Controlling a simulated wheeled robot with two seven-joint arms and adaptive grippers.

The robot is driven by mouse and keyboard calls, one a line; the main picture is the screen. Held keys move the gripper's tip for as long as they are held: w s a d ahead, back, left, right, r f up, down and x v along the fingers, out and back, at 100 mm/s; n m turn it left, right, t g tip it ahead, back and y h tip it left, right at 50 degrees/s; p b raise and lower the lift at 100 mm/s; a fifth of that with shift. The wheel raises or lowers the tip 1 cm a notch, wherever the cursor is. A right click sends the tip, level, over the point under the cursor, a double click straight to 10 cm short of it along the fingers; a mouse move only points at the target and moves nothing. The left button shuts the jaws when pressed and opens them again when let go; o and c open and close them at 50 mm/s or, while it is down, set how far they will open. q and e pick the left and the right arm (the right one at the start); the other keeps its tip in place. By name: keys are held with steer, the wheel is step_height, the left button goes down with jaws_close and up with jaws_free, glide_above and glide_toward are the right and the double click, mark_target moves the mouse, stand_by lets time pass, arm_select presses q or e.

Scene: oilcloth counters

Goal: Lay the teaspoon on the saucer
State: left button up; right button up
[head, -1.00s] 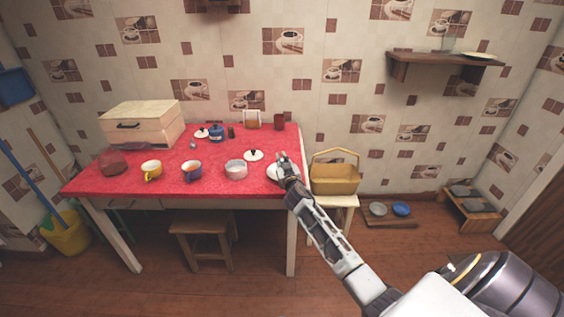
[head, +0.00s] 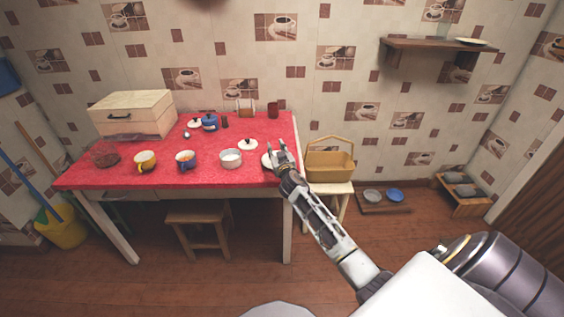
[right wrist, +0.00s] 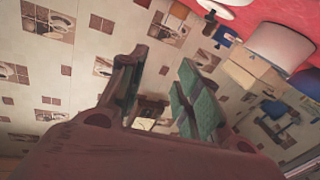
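A small silver thing (head: 186,135), probably the teaspoon, lies on the red table near the blue pot; it is too small to make out clearly. A white dish (head: 266,160), probably the saucer, lies at the table's right edge, partly hidden by my right gripper (head: 279,149). My right gripper points at the wall side over this edge, with its fingers apart and nothing between them. In the right wrist view the fingers (right wrist: 160,90) also stand apart and empty. My left gripper is not in view.
On the red table (head: 205,176) stand a yellow cup (head: 145,161), a blue cup (head: 185,160), a white pot (head: 230,158), a lid (head: 248,144), a blue pot (head: 209,122) and a wooden box (head: 133,113). A yellow basket (head: 330,165) stands on a stool right of the table.

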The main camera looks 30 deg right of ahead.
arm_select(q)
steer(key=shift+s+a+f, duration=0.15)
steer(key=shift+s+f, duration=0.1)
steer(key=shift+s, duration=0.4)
arm_select(e)
steer(key=v, duration=1.2)
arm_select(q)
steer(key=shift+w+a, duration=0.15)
